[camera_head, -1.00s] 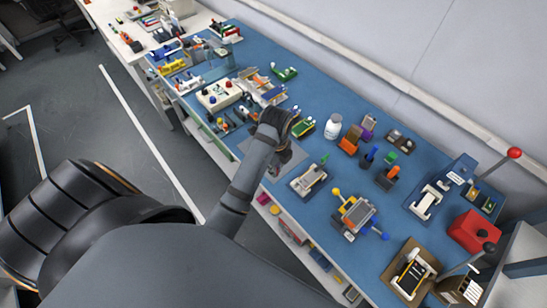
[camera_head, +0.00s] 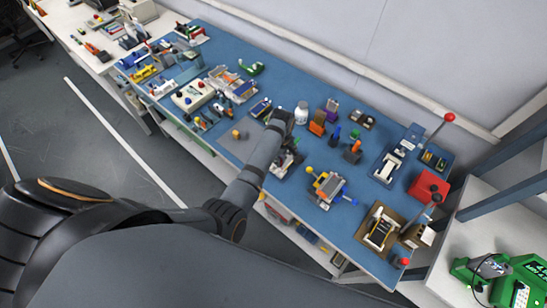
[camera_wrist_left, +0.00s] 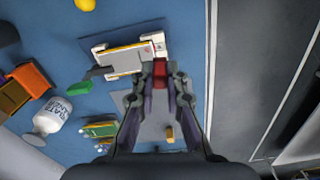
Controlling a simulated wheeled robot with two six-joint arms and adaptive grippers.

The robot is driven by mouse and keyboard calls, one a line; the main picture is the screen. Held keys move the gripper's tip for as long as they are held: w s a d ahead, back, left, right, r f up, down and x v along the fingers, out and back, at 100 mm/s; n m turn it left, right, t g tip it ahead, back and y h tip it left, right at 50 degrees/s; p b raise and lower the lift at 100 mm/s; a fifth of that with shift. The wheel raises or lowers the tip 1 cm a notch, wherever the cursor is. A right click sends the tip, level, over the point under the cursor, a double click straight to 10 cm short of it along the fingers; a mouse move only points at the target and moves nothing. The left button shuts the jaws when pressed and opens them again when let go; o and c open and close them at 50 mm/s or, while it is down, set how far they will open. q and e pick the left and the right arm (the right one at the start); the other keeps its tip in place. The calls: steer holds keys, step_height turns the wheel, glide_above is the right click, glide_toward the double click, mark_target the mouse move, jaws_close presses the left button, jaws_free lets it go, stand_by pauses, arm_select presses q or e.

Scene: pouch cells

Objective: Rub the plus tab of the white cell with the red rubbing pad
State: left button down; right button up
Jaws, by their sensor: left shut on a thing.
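The pale cell (camera_wrist_left: 123,63), with a yellow-orange edge strip, lies in a white holder (camera_wrist_left: 98,48) in the left wrist view. The holder's right end has a small red mark; I cannot tell which tab is the plus one. My left gripper (camera_wrist_left: 160,77) is shut on the red rubbing pad (camera_wrist_left: 160,70), beside the right end of the cell. I cannot tell whether the pad touches the tab. In the head view my left gripper (camera_head: 288,143) is over the holder (camera_head: 281,165) and hides much of it and the cell. My right gripper is not in view.
A white bottle (camera_head: 301,114) stands behind the gripper, near orange and purple blocks. A grey mat (camera_wrist_left: 128,104) with a tan knob (camera_wrist_left: 170,133) lies beside the holder. A yellow-knobbed fixture (camera_head: 326,189) and a red box (camera_head: 429,190) stand to the right.

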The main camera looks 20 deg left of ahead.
arm_select(q)
steer(key=shift+d+f+n, duration=0.1)
steer(key=shift+d+n, duration=0.15)
steer(key=shift+n, duration=0.75)
step_height(320, 180, down, 6)
steer(key=b, duration=0.6)
steer(key=shift+w, duration=0.1)
steer(key=shift+f+b, duration=0.4)
steer(key=shift+f, duration=0.1)
steer(key=shift+w+a, duration=0.25)
steer(key=shift+a, duration=0.55)
steer(key=shift+s+d+p, duration=0.2)
steer(key=shift+d+p, duration=0.3)
steer(key=shift+p, duration=0.05)
steer(key=shift+s+d, duration=0.15)
steer(key=shift+d, duration=0.15)
